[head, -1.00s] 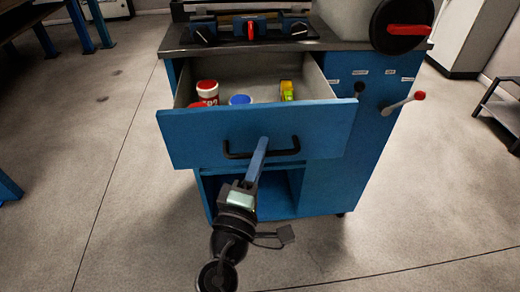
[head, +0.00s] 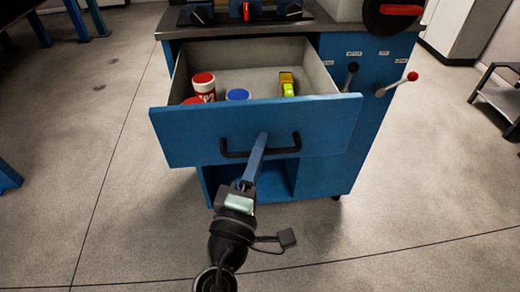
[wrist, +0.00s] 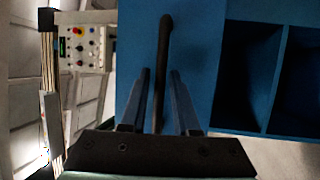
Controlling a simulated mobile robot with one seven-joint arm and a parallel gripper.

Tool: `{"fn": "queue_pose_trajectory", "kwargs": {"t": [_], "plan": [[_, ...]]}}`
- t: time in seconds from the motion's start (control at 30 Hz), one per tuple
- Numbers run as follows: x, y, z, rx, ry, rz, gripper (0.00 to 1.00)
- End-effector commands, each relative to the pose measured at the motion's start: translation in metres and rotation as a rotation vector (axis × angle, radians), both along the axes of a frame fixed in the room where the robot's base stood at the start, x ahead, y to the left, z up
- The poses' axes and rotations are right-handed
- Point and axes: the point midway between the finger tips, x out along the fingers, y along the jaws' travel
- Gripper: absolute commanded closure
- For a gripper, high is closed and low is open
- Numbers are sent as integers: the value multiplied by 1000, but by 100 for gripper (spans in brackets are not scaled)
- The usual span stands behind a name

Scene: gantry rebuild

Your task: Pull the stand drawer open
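The stand drawer (head: 200,142) is blue and well pulled out from the stand (head: 375,110), with its inside showing. Its black bar handle (head: 288,150) is on the front, and the handle also shows in the wrist view (wrist: 164,45). My gripper (head: 263,140) comes from below and in front to the middle of the handle. Exact finger contact is hard to see there.
The drawer holds a red-and-white jar (head: 203,85), a blue-capped container (head: 238,95) and a yellow-green item (head: 287,84). A low black table (head: 500,100) stands far right.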

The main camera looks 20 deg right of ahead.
Motion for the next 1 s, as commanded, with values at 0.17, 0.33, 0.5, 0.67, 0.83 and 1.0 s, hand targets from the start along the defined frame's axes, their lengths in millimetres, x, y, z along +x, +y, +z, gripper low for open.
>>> {"fn": "queue_pose_trajectory", "kwargs": {"t": [0.17,0.33,0.5,0.67,0.83,1.0], "plan": [[0,-1,0,0,0,-2,55],[0,-1,0,0,0,-2,55],[-10,7,-4,1,3,-2,55],[-34,27,-9,1,4,2,55],[-64,51,-16,1,3,2,55],[-86,69,-20,0,4,2,55]]}}
